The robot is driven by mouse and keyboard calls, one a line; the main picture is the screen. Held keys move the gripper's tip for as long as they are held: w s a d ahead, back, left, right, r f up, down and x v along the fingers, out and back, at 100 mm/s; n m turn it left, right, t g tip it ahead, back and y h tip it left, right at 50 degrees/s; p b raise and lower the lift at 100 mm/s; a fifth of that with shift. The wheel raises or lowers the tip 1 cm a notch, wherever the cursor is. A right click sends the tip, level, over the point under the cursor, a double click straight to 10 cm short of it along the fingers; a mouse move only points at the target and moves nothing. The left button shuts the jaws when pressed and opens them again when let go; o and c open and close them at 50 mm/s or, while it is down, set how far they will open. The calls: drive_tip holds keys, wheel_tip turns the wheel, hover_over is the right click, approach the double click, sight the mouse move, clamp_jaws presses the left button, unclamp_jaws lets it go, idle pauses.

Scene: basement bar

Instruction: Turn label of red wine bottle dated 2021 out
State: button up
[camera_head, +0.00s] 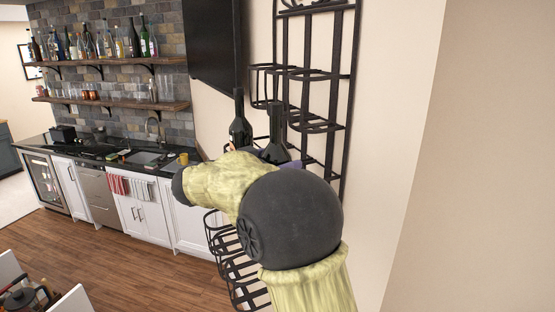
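Two dark wine bottles stand upright at the black metal wall rack (335,110). The left bottle (239,128) and the right bottle (277,125) show only their necks and shoulders. My arm covers their lower parts. A small pale and orange patch shows low on the left bottle, but no date can be read. My arm reaches up in front of the rack, close to both bottles in the picture. My gripper's fingertips are hidden behind the arm, with only small purplish bits showing near the right bottle. I cannot tell whether it touches or holds a bottle.
More rack baskets (232,268) hang below, left of my arm. A dark wall screen (212,45) is beside the rack. A counter with a sink (145,157) and bottle shelves (105,60) stand at the back left. The wooden floor (130,265) is mostly open.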

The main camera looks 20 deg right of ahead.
drive_tip(key=shift+a, duration=0.1)
drive_tip(key=p+v, duration=0.1)
drive_tip(key=v, duration=1.1)
idle(0.7)
drive_tip(key=shift+w, duration=0.1)
